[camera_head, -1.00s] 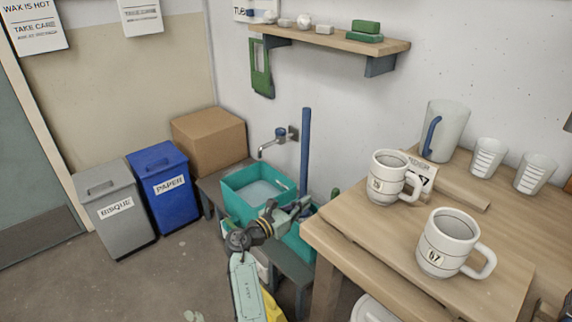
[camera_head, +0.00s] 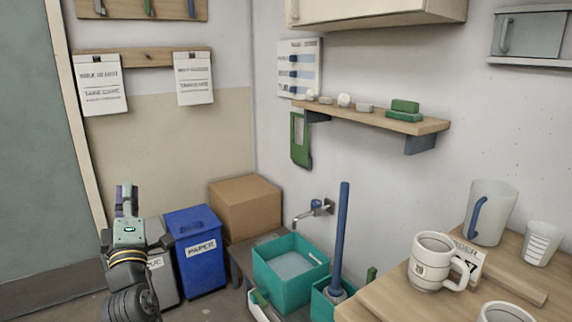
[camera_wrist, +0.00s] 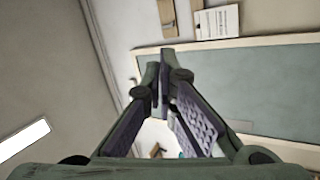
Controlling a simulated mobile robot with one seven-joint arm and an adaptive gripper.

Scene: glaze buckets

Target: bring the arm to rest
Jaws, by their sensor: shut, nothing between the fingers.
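My gripper (camera_head: 127,201) is at the lower left of the head view, raised and pointing up, in front of the door side of the room. Its fingers are together with nothing between them. In the wrist view my gripper (camera_wrist: 163,88) shows its fingertips meeting, with wall and door behind. It touches nothing that I can see. My arm below it hides part of the grey bin (camera_head: 163,272).
A blue paper bin (camera_head: 195,250) and a cardboard box (camera_head: 246,208) stand right of the arm. A teal basin (camera_head: 290,275) sits under a tap. A wooden table (camera_head: 400,300) with mugs is at lower right. The air around the gripper looks clear.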

